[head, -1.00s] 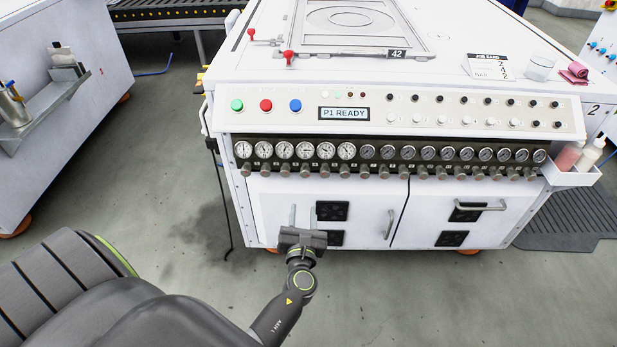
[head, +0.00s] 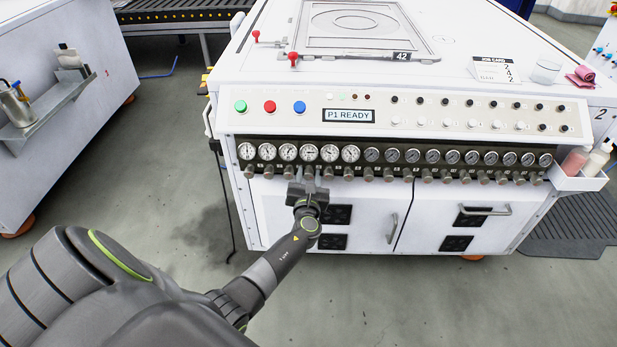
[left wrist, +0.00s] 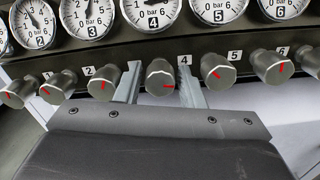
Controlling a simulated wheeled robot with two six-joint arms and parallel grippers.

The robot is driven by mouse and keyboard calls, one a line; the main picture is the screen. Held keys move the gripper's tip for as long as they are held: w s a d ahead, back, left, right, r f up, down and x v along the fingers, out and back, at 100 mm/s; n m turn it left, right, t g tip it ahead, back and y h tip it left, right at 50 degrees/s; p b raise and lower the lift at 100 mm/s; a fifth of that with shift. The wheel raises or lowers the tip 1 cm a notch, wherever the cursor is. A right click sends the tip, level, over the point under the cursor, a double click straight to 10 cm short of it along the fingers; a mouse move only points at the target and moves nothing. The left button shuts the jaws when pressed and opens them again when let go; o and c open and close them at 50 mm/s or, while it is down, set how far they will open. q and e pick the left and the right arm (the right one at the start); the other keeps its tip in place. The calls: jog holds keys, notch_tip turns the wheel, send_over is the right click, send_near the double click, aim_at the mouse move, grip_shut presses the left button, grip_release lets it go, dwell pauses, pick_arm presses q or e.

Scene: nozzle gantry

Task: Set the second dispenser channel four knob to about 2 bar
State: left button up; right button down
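The channel four knob (left wrist: 160,77) is a grey cylinder with a red mark pointing right. It sits below the gauge labelled 4 (left wrist: 152,10) in the left wrist view. That gauge's top is cut off there, and its dial (head: 308,152) is too small to read in the head view. My left gripper (head: 309,179) is raised at the knob row of the white machine (head: 400,82), which has a 2 on its right corner. Its two fingers stand open on either side of the knob, with narrow gaps visible. My right gripper is out of view.
Neighbouring knobs (left wrist: 104,82) and (left wrist: 217,72) stand close outside the fingers. Gauges run along the dark strip above. A display (head: 348,115) reads P1 READY. Cabinet doors with a handle (head: 391,228) lie below; a bottle tray (head: 578,180) hangs at right.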

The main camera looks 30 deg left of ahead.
pick_arm(q)
jog(key=shift+c, duration=0.3)
jog(key=c, duration=0.6)
